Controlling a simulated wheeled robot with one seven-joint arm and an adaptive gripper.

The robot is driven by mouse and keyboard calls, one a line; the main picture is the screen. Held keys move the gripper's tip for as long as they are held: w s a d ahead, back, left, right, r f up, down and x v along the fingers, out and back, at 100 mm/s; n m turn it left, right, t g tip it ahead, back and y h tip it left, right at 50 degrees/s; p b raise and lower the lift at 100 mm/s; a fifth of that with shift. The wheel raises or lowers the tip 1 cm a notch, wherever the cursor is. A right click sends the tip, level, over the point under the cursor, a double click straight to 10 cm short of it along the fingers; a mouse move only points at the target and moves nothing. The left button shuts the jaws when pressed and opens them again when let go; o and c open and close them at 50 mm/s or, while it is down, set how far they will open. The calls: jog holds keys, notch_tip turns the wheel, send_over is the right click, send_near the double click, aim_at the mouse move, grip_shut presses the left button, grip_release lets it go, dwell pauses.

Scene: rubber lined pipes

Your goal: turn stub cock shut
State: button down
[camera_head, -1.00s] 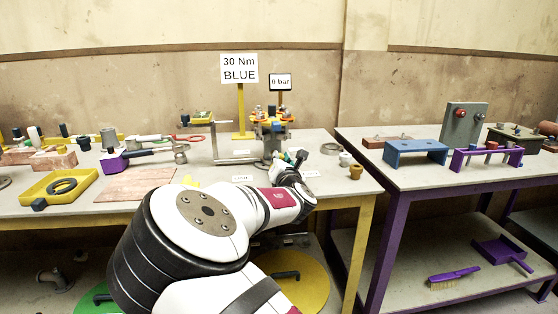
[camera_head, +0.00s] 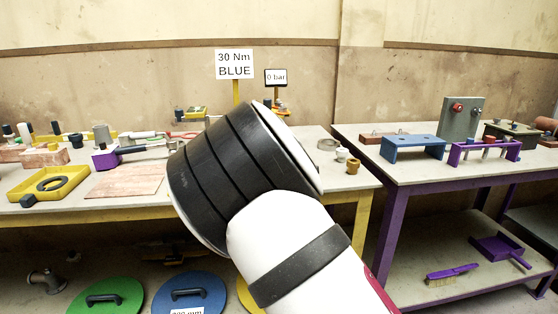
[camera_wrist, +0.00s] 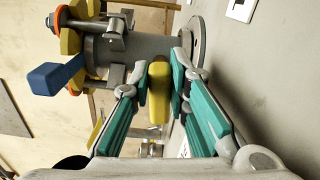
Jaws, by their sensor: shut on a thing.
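In the wrist view, my gripper (camera_wrist: 160,82) has its two teal-padded fingers on either side of a yellow lever (camera_wrist: 158,108), and it is shut on it. The lever appears to be the handle of the stub cock, just in front of a grey pipe body (camera_wrist: 140,50). The lever's root is partly hidden by the fingertips. A yellow flange (camera_wrist: 72,42) with orange parts and a blue handle (camera_wrist: 55,78) sit at the left end of the pipe body. In the head view my arm hides the gripper and most of the pipe fixture.
A sign reading "30 Nm BLUE" (camera_head: 235,64) and a "0 bar" sign (camera_head: 275,77) stand behind the fixture. Small pots (camera_head: 353,166) stand to its right. A yellow tray (camera_head: 30,192) and tools lie to the left. A purple-legged table (camera_head: 425,180) stands at right.

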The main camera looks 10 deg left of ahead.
jog(key=shift+f+m, duration=0.15)
jog(key=shift+m, duration=0.45)
jog(key=c, duration=1.5)
grip_release()
jog(key=v, duration=1.2)
jog(key=shift+s, duration=0.15)
